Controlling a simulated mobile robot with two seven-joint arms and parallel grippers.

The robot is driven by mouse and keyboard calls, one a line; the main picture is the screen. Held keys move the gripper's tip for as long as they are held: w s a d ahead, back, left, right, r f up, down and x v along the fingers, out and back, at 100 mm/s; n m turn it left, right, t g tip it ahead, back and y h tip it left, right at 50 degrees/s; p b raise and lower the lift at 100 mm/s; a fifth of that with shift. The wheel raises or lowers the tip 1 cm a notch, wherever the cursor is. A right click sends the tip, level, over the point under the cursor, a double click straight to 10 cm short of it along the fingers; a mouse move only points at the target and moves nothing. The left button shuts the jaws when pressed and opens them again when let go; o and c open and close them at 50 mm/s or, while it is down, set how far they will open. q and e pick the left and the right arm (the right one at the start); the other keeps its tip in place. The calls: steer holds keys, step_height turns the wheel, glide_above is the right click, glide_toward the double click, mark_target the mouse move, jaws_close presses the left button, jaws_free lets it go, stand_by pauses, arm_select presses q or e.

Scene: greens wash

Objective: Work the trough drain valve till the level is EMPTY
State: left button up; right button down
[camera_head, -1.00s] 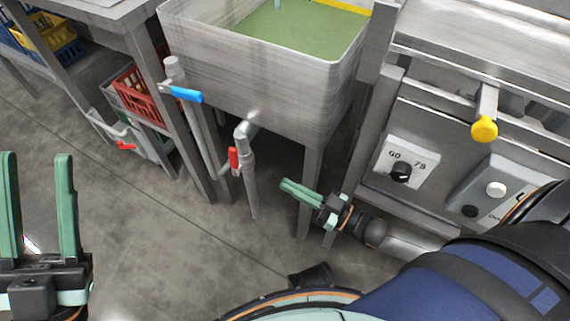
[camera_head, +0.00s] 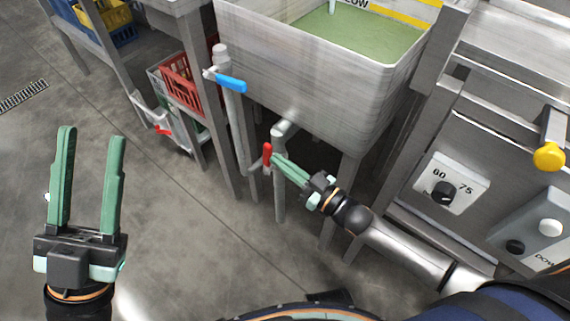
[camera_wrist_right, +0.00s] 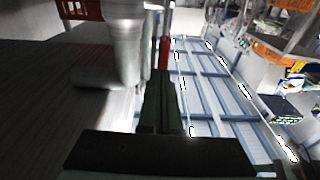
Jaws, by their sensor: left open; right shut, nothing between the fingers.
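The steel trough (camera_head: 300,85) holds green water (camera_head: 360,38). A grey drain pipe (camera_head: 279,190) comes down from under it, with a red valve handle (camera_head: 267,157) on its side. The handle stands upright, along the pipe. My right gripper (camera_head: 276,160) is shut and empty, its fingertips right at the red handle; I cannot tell whether they touch. In the right wrist view the red handle (camera_wrist_right: 164,53) stands just beyond the shut fingertips (camera_wrist_right: 161,88). My left gripper (camera_head: 92,135) is open and empty above the floor at the left.
A blue-handled valve (camera_head: 230,83) sits on a pipe left of the trough. Another red handle (camera_head: 162,130) is further left, near a red crate (camera_head: 181,84). A panel with a black dial (camera_head: 443,193) and a yellow knob (camera_head: 549,156) are at the right. Floor at the left is clear.

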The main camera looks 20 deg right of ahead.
steer(key=w+a+r+g+p, duration=0.1)
steer(key=p, duration=0.3)
steer(key=shift+w+r+h+p, duration=0.2)
steer(key=shift+h+p, duration=0.2)
arm_select(q)
steer(key=shift+m, duration=0.5)
steer(key=r, duration=0.5)
steer(key=shift+s+a+r, duration=0.1)
steer(key=shift+s+r, duration=0.05)
steer(key=shift+s, duration=0.1)
arm_select(e)
steer(key=shift+w+f, duration=0.1)
steer(key=shift+f, duration=0.05)
steer(key=shift+a, duration=0.1)
